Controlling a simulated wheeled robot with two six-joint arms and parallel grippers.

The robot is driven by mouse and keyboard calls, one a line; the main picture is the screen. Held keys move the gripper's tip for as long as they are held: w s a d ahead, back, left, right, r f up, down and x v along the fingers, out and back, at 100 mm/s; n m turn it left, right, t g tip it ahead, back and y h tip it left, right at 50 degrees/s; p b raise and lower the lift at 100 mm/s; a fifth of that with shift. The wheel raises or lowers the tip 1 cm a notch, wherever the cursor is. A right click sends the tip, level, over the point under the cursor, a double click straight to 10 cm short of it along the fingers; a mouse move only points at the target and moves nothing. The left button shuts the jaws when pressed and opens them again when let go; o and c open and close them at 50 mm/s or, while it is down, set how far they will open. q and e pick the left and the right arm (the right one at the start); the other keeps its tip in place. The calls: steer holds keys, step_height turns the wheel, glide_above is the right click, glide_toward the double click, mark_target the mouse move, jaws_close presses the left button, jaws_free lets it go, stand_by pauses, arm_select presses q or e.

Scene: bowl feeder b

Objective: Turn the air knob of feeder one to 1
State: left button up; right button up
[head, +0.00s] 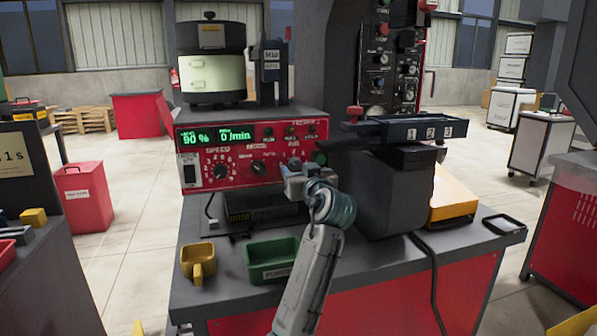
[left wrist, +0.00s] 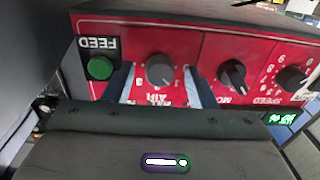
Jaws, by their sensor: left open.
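The red feeder panel (head: 240,150) stands on the grey bench, with a green display reading 90 % and 0 /min. The air knob, a dark round knob (left wrist: 159,70), shows upside down in the left wrist view above the label AIR. Its pointer is too small to read. My left gripper (head: 293,172) is at the panel's right part and covers most of the air knob in the head view. In the left wrist view its open fingers (left wrist: 159,78) stand on either side of the knob; I cannot tell whether they touch it. My right gripper is not in view.
The mode knob (left wrist: 232,74) and speed knob (left wrist: 291,79) sit beside the air knob, and the green feed button (left wrist: 100,68) on its other side. A green bin (head: 272,262) and a yellow scoop (head: 198,262) stand in front. A linear track (head: 408,131) stands right.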

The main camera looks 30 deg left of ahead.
arm_select(q)
steer(key=v, duration=1)
stand_by(0.3)
